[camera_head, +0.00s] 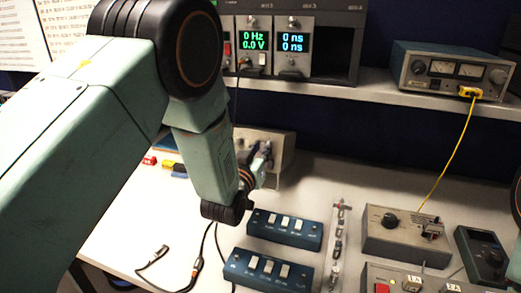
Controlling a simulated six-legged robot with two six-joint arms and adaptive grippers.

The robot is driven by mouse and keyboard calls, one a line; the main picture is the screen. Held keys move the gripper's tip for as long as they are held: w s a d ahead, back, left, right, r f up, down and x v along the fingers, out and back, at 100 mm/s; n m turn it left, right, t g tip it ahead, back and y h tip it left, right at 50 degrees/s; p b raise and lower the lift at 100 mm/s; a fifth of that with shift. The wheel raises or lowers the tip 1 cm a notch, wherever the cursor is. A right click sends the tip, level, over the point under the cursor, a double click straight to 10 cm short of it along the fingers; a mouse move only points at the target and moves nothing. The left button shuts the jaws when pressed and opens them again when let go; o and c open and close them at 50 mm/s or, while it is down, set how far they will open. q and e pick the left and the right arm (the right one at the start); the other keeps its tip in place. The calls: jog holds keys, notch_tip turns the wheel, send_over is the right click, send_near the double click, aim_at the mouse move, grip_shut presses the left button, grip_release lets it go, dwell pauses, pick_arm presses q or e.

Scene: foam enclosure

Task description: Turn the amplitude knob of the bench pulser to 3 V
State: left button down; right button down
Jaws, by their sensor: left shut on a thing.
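A beige box (284,154), which looks like the bench pulser, stands at the back of the white bench, left of the middle. My left arm comes in from the left and covers much of it. My left gripper (264,160) is at the box's front face and is shut on what seems to be its knob. The fingers hide the knob, so its pointer and any scale cannot be read. My right gripper is not in view; part of my right arm shows at the right edge.
Two blue switch boxes (285,229) lie in front of the gripper. A grey box with a black knob (390,219) stands to the right. The shelf above holds a rack with displays (291,42) and a meter unit (452,70) with a yellow cable. A dark cable (197,266) lies front left.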

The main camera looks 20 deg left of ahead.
pick_arm(q)
jog(key=shift+m, duration=0.3)
jog(key=m+h, duration=0.2)
jog(key=m, duration=0.2)
jog(key=shift+a, duration=0.2)
jog(key=m+h, duration=0.1)
jog(key=m, duration=0.1)
jog(key=m+g+h, duration=0.1)
jog(key=m, duration=0.2)
jog(key=shift+a+r+p, duration=0.1)
jog(key=shift+p, duration=0.3)
jog(key=m+g+p, duration=0.1)
jog(key=m, duration=0.1)
jog(key=m+g+h, duration=0.1)
jog(key=m, duration=0.2)
jog(key=m+p, duration=0.1)
jog(key=m, duration=0.1)
jog(key=shift+w+r+g+h+p, duration=0.1)
jog(key=shift+r+g+h+p, duration=0.2)
jog(key=shift+g, duration=0.1)
jog(key=m+g+p, duration=0.1)
jog(key=m, duration=0.2)
jog(key=shift+m+g+p, duration=0.5)
jog(key=shift+m+g, duration=0.1)
jog(key=shift+m, duration=1)
